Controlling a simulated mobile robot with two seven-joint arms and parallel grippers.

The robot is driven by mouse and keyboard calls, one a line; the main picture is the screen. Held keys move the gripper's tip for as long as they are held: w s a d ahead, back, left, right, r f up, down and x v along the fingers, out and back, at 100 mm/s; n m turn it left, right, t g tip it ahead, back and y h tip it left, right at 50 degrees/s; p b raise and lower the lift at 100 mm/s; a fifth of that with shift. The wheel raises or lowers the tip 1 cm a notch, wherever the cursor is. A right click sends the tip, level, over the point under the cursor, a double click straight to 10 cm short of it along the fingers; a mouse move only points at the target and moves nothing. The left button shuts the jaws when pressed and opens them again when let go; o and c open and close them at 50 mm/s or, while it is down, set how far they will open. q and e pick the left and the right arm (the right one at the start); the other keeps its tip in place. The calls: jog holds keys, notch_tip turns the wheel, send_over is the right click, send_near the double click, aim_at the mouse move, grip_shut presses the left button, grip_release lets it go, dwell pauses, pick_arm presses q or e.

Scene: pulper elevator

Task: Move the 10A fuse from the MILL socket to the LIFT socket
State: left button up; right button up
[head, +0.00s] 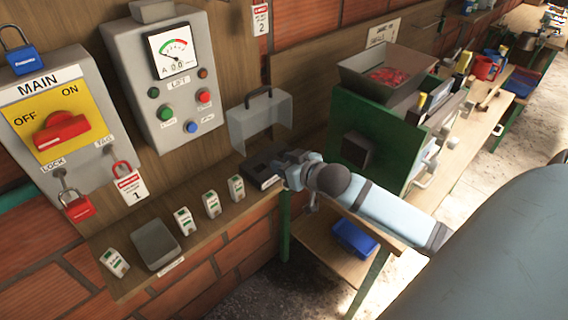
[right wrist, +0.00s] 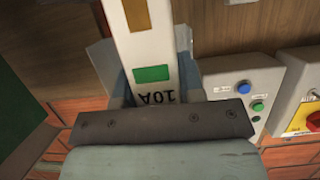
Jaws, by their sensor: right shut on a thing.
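My right gripper (head: 285,168) is shut on the white 10A fuse (right wrist: 150,78). In the right wrist view the fuse shows a green block and "10A" print, upside down, between the fingers. In the head view the gripper is at the right end of the wall shelf, over or beside a dark block (head: 257,166) with a small white label. The held fuse cannot be made out there, and whether it is seated or free is unclear. Neither socket's label is readable. The LIFT panel (head: 150,105) with gauge and buttons is on the wall. My left gripper is out of view.
On the wooden shelf (head: 135,281) are several white-and-green fuses (head: 211,203) and a grey box (head: 157,243). A clear cover with a dark handle (head: 262,120) stands behind the dark block. The MAIN switch box (head: 55,120) is left. A green machine with hopper (head: 388,75) is right.

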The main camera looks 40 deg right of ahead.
jog(key=p, duration=0.3)
send_over(257, 164)
jog(key=shift+a+f, duration=0.1)
jog(key=shift+f, duration=0.25)
dwell(0.6)
jog(key=shift+w+f, duration=0.1)
jog(key=shift+f, duration=0.1)
jog(key=shift+p, duration=0.3)
dwell(0.6)
jog(key=shift+f, duration=2.15)
dwell(2.7)
jog(key=o, duration=1)
